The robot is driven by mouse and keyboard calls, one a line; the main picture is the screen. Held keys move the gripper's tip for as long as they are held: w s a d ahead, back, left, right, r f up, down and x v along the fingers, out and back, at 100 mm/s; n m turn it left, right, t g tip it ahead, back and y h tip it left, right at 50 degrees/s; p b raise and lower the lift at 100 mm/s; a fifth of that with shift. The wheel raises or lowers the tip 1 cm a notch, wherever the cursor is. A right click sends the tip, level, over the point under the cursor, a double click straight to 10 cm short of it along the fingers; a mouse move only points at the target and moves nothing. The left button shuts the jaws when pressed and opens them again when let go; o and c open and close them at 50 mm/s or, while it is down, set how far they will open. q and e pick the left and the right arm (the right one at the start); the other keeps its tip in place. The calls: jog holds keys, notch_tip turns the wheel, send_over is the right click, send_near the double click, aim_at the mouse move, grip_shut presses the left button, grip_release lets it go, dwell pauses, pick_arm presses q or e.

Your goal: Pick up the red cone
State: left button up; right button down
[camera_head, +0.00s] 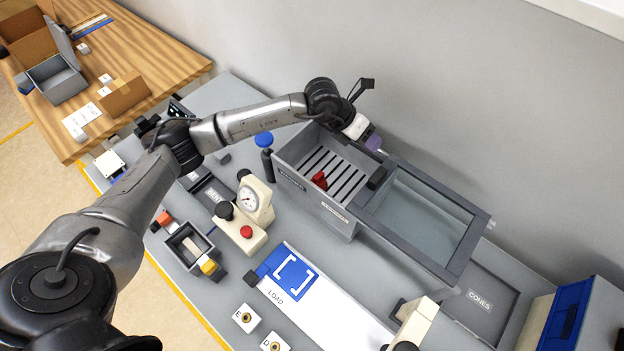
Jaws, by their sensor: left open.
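The red cone (319,180) lies on the slotted rack in the left part of the grey feeder bin (345,215). It seems tipped over, but it is small and its pose is hard to tell. My left gripper (374,141) is above the back right of the slotted part, near the wall side. It is up and to the right of the cone and apart from it. Its fingers are small and partly hidden by its own body, and nothing shows held in them. My right gripper is out of view.
A glass-topped section (420,215) adjoins the rack on the right. A dark block (377,178) sits between them. A gauge stand (255,200) and a blue-topped post (265,142) stand left of the bin. A tray marked CONES (480,301) is at the lower right.

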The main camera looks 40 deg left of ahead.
pick_arm(q)
jog(key=s+a+f+g+y, duration=0.2)
jog(key=s+a+f+y, duration=0.1)
jog(key=a, duration=0.2)
jog(key=n+g+y, duration=0.2)
jog(key=g+y, duration=0.1)
jog(key=g, duration=0.1)
send_over(319, 175)
jog(key=f, duration=0.2)
notch_tip(319, 175, down, 13)
jog(key=shift+f, duration=0.1)
jog(key=shift+c, duration=0.2)
jog(key=c, duration=0.5)
